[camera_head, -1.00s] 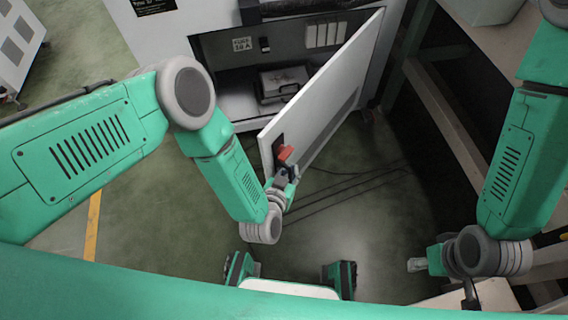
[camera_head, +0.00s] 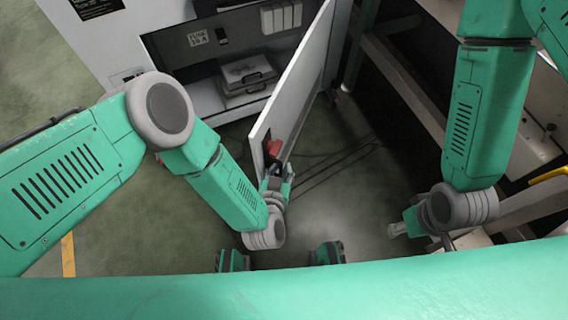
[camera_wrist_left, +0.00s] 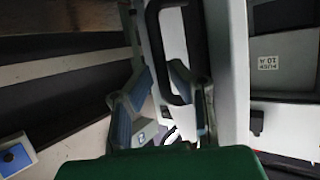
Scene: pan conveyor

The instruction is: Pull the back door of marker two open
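The white cabinet door (camera_head: 305,75) stands swung out from the cabinet, its near edge toward me. A red part (camera_head: 273,147) sits on a dark plate near that edge. My left gripper (camera_head: 277,170) is at this spot, just below the red part. In the left wrist view, the door (camera_wrist_left: 228,60) stands upright and a black loop handle (camera_wrist_left: 153,32) is on it. The left gripper's two fingers (camera_wrist_left: 160,85) are spread on either side of the handle's lower part. Contact is unclear. My right gripper (camera_head: 397,229) hangs low at the right, away from the door. Its finger opening is too small to judge.
The open cabinet (camera_head: 160,85) holds a grey case (camera_head: 247,75) and a fuse label (camera_head: 198,38). Dark racks and beams (camera_head: 400,85) stand close on the right.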

